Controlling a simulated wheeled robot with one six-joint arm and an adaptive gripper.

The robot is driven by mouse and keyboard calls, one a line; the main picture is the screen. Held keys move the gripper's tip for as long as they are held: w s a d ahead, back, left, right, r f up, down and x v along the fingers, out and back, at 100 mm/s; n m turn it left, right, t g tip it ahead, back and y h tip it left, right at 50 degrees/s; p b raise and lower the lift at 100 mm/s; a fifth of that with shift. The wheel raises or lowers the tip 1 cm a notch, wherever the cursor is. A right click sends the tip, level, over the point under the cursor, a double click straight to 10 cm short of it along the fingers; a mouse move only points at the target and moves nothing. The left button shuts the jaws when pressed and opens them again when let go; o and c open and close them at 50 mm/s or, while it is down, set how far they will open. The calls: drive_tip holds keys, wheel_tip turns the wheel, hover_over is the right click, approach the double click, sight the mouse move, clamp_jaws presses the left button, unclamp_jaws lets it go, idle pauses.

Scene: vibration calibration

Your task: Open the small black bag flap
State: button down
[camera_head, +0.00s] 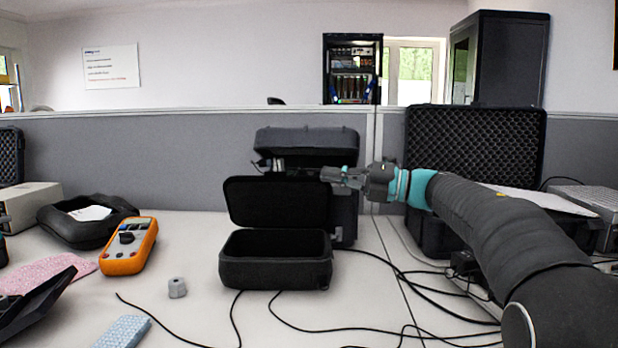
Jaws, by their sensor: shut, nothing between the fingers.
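The small black bag (275,268) stands on the table in the middle of the view. Its flap (277,202) stands up and leans back from the rear edge, so the bag's dark inside faces up. My gripper (326,174) is at the upper right edge of the flap, level with its top and pointing left. Its fingers look shut, with nothing seen between them. I cannot tell whether the fingertips touch the flap; they blend into the dark case behind.
A larger black case (345,215) stands open behind the bag. Another open black case (475,140) is at the right, partly behind my arm. An orange meter (129,246) and a small grey block (177,288) lie left of the bag. Black cables (390,333) cross the front table.

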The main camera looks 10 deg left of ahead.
drive_tip(key=s+a+y+b, duration=0.2)
drive_tip(key=s+a+b, duration=0.2)
drive_tip(key=s+b, duration=0.7)
drive_tip(key=m+t+h+p, duration=0.25)
drive_tip(key=m+t, duration=0.25)
drive_tip(key=t, duration=0.4)
approach(269, 175)
drive_tip(key=shift+y, duration=0.35)
drive_tip(key=x, duration=0.5)
drive_tip(key=shift+s+a+f, duration=0.3)
drive_tip(key=shift+a+f, duration=0.05)
drive_tip(key=shift+w+a+r+p, duration=0.15)
drive_tip(key=shift+w+r+p, duration=0.2)
drive_tip(key=shift+w, duration=0.3)
